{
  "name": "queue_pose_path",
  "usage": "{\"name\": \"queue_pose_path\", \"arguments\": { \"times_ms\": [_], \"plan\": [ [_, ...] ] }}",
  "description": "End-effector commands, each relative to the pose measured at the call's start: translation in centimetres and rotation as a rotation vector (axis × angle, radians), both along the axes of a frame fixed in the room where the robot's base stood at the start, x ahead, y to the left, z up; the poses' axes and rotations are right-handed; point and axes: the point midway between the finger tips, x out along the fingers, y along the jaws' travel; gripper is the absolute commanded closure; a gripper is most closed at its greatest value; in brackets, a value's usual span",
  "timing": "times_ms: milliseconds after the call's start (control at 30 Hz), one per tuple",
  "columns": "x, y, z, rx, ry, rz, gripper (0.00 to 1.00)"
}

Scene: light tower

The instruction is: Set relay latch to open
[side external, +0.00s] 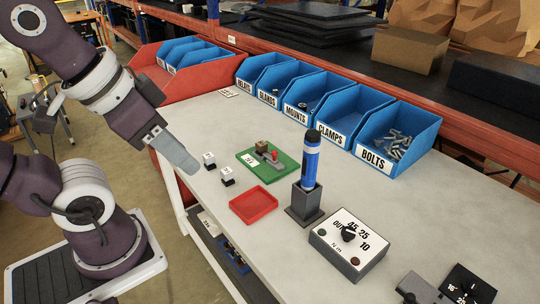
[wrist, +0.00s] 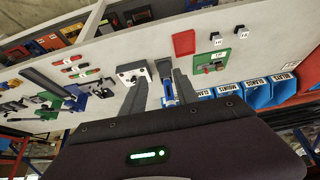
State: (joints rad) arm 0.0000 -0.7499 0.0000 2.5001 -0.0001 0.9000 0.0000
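A green board (side external: 250,153) lies on the bench, carrying a small grey mechanism with a red-tipped lever (side external: 273,156), a tan block and a white label; I take it to be the relay latch. The lever's setting is too small to read. In the wrist view the green board (wrist: 203,56) and red lever (wrist: 210,68) show right of centre. My gripper (side external: 188,166) hangs over the bench's left edge, left of the board and apart from it. In the wrist view my gripper (wrist: 160,82) has its fingers spread, with nothing held between them.
Two small white-topped blocks (side external: 227,176) and a red tray (side external: 253,204) lie near the board. A blue driver (side external: 310,162) stands upright in a dark holder, beside a dial box (side external: 349,246). Labelled blue bins (side external: 343,122) line the back.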

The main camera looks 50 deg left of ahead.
Motion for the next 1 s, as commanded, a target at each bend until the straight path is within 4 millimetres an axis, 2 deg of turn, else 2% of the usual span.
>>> {"name": "queue_pose_path", "arguments": {
  "times_ms": [433,467,567,667,733,800,867,900,967,1000],
  "plan": [
    [0.0,0.0,0.0,0.000,0.000,0.000,0.64],
    [0.0,0.0,0.0,0.000,0.000,0.000,0.61],
    [1.0,0.2,0.6,-0.002,0.014,0.009,0.61],
    [4.9,0.9,2.2,-0.007,0.066,0.043,0.61],
    [9.4,2.1,3.0,-0.014,0.118,0.079,0.61],
    [14.2,3.9,2.9,-0.022,0.173,0.117,0.61],
    [18.4,5.7,1.9,-0.030,0.220,0.149,0.61],
    [21.2,7.1,0.7,-0.035,0.254,0.172,0.61],
    [25.0,9.5,-1.7,-0.043,0.302,0.203,0.61],
    [27.3,11.1,-3.8,-0.047,0.334,0.222,0.61]
  ]
}}
